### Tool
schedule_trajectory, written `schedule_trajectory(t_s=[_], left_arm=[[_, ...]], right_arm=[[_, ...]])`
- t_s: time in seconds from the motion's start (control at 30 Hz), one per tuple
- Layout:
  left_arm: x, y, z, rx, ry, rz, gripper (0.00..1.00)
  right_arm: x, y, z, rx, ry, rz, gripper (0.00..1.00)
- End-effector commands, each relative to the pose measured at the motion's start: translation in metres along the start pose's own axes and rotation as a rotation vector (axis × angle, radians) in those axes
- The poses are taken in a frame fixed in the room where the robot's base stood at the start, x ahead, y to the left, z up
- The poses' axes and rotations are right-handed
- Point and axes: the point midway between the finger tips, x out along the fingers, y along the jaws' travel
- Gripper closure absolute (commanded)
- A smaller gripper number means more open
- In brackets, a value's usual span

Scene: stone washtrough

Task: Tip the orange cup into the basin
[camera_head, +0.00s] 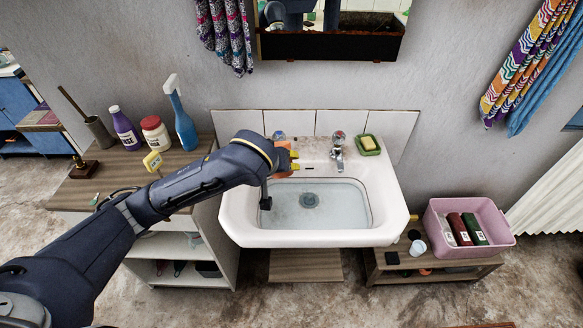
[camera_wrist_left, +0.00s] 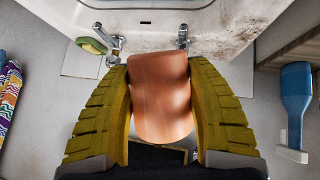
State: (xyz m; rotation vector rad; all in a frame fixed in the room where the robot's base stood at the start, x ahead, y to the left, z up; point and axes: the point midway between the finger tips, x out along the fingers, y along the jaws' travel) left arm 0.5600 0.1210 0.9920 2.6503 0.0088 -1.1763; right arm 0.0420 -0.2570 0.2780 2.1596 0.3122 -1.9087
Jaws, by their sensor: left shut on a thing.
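The orange cup (camera_wrist_left: 162,98) is between the two yellow fingers of my left gripper (camera_wrist_left: 158,68) in the left wrist view. In the head view, my left gripper (camera_head: 294,161) is at the left rear part of the white basin (camera_head: 310,238). Only a small part of the cup (camera_head: 284,160) shows there, partly hidden by my wrist and the fingers. The fingers are shut on its sides. I cannot see the cup's contents or tell its exact tilt. The basin has a pale bowl with a dark drain (camera_head: 309,200). My right gripper is not in view.
A tap (camera_head: 338,145) and a green soap dish (camera_head: 368,145) stand on the basin's back ledge. A pink crate (camera_head: 468,250) is at right.

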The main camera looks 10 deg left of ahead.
Motion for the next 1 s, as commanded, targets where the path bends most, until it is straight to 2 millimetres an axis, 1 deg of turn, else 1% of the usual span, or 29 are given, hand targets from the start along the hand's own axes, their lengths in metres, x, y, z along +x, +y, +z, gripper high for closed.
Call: schedule_trajectory(t_s=[0.23,0.77,0.87,1.0], left_arm=[[-0.008,-0.019,-0.008,-0.021,0.009,-0.020,0.81],[0.015,0.025,0.020,0.014,-0.008,0.018,0.81],[0.022,0.036,0.030,0.020,-0.013,0.025,0.81],[0.033,0.056,0.050,0.026,-0.019,0.034,0.81]], right_arm=[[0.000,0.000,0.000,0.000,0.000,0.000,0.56],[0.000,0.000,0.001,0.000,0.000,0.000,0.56],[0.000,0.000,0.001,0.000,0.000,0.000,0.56],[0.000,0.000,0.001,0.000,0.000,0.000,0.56]])
